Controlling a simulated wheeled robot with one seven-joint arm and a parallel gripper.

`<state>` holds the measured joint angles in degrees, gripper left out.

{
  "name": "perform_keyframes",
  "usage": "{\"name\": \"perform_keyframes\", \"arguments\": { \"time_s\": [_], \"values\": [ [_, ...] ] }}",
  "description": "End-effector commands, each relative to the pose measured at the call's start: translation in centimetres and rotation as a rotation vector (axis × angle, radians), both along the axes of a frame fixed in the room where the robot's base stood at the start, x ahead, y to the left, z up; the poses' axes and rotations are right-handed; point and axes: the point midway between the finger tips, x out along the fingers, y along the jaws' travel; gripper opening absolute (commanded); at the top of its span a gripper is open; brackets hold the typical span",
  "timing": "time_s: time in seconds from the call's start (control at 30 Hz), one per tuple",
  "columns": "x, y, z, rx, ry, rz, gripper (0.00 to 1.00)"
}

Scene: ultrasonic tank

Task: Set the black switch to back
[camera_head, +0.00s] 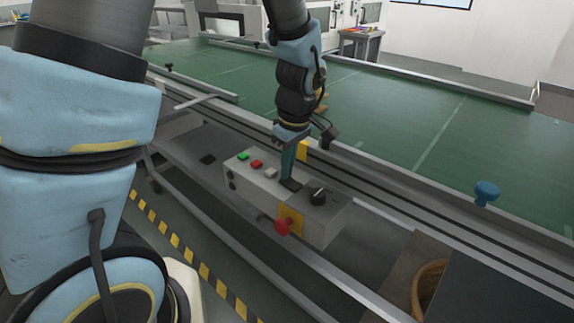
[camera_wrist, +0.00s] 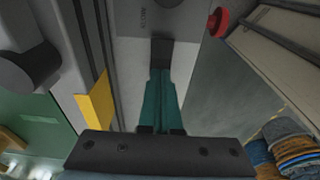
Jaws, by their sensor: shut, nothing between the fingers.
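The black switch (camera_head: 293,186) is a small dark piece on top of the grey control box (camera_head: 325,225). My gripper (camera_head: 288,176) points down at it with its teal fingers shut and empty. In the wrist view, the fingertips (camera_wrist: 160,74) meet the dark switch (camera_wrist: 161,50) and partly cover it. They look to be at or touching it; I cannot tell the exact gap. The switch's tilt is not clear. Faint lettering shows on the grey face beyond it.
A black rotary knob (camera_head: 318,196) sits right of the switch. Green (camera_head: 243,156) and red (camera_head: 256,164) buttons lie to the left. A red mushroom button (camera_head: 282,227) sticks out in front. The green conveyor (camera_head: 400,120) and its rail run behind.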

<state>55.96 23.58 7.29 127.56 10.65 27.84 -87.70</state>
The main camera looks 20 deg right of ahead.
Motion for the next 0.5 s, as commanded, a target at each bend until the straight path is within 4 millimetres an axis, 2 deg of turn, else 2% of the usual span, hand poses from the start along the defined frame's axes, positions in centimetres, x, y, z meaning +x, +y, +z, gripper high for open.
{"name": "perform_keyframes", "arguments": {
  "time_s": [0.37, 0.5],
  "values": [
    [0.04, 0.01, -0.30, -0.001, 0.000, 0.000, 0.00],
    [0.30, 0.14, -0.98, -0.001, 0.000, 0.000, 0.00]
  ]
}}
